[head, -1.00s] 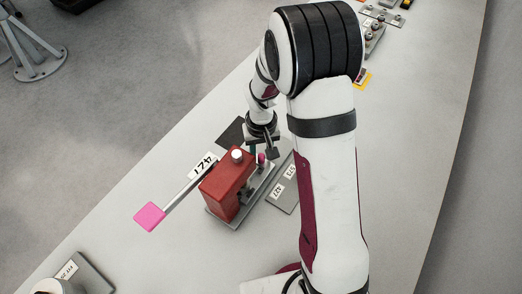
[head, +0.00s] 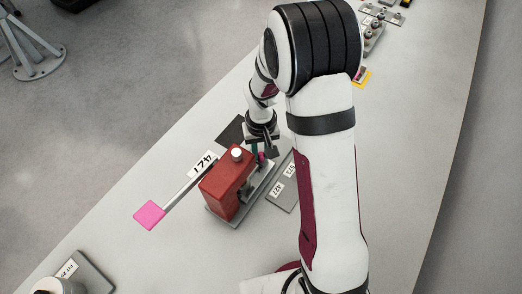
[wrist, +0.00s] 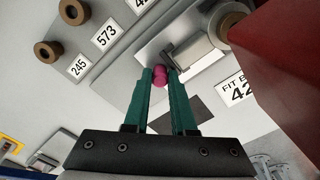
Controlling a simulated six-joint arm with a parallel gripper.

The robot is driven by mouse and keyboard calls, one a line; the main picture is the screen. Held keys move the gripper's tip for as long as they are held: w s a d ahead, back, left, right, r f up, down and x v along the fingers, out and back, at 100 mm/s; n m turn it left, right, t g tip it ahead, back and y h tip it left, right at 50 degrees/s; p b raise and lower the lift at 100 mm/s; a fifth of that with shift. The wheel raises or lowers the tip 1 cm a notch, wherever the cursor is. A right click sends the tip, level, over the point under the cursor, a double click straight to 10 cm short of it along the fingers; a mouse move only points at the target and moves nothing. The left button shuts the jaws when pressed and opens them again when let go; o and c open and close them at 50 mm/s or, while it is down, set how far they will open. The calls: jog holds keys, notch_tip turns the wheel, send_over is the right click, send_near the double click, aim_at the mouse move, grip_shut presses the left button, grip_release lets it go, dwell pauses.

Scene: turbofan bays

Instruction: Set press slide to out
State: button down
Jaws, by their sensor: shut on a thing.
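The press (head: 227,188) is a red block with a white knob on top, standing on a grey metal base in the head view. A small magenta knob (wrist: 159,76) sits at its slide, beside a metal cylinder (wrist: 222,27) in the wrist view. My gripper (wrist: 160,72) has its green fingers shut on the magenta knob, one finger on each side. In the head view my gripper (head: 259,150) is just behind the press and partly hides the knob. The slide's travel is mostly hidden there by the red body.
A grey plate (head: 285,195) with number labels lies right of the press; brown rings (wrist: 74,11) sit on a labelled plate in the wrist view. A dark square (head: 232,131) lies behind.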

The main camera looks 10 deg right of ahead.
dwell(0.9)
jog(key=w+d, duration=0.8)
jog(key=shift+w+d, duration=0.25)
jog(key=shift+w, duration=0.05)
jog(key=c, duration=1.1)
grip_release()
jog(key=shift+o, duration=0.5)
notch_tip(320, 180, up, 16)
jog(key=shift+f, duration=0.1)
